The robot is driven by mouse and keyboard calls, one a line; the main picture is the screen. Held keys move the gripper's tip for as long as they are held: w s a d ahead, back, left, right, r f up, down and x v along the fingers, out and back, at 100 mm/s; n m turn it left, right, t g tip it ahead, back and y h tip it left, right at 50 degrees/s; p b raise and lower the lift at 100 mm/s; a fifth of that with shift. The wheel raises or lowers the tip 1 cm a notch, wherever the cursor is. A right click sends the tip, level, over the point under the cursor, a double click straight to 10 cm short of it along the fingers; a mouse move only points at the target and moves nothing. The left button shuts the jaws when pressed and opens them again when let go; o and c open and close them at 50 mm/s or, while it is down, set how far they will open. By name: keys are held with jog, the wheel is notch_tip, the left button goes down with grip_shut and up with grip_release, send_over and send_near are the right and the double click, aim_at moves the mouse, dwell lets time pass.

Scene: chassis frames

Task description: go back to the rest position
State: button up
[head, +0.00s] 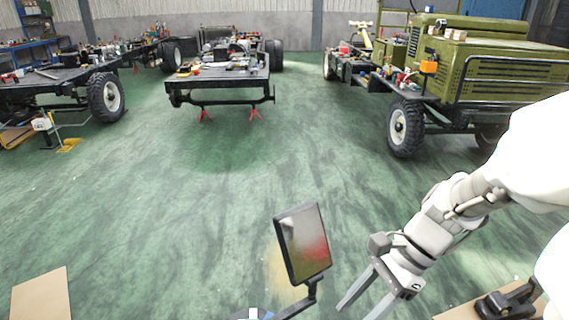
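My gripper (367,300) is at the lower middle right of the head view, at the end of my white and grey arm. Its two grey fingers point down and to the left, with a gap between them. Nothing shows between the fingers. A rectangular mirror (303,243) with a dark frame stands on a bent dark stalk just left of the fingers, apart from them in the picture. The lower end of the stalk runs to the bottom edge of the view.
A truck chassis with tools (217,82) stands on red jack stands at the back. Another chassis (50,92) is at left, and a green truck (500,75) at right. A brown board (40,296) lies lower left; a dark device (508,302) lower right. The green floor (200,190) between is clear.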

notch_tip(320, 180, up, 15)
jog(key=s+d+n+t+h+p, duration=0.2)
jog(key=n+t+h, duration=0.4)
jog(key=n, duration=0.9)
jog(key=shift+t+h+p, duration=0.3)
jog(key=shift+t+p, duration=0.35)
jog(key=shift+t, duration=0.35)
jog(key=shift+s+d, duration=0.2)
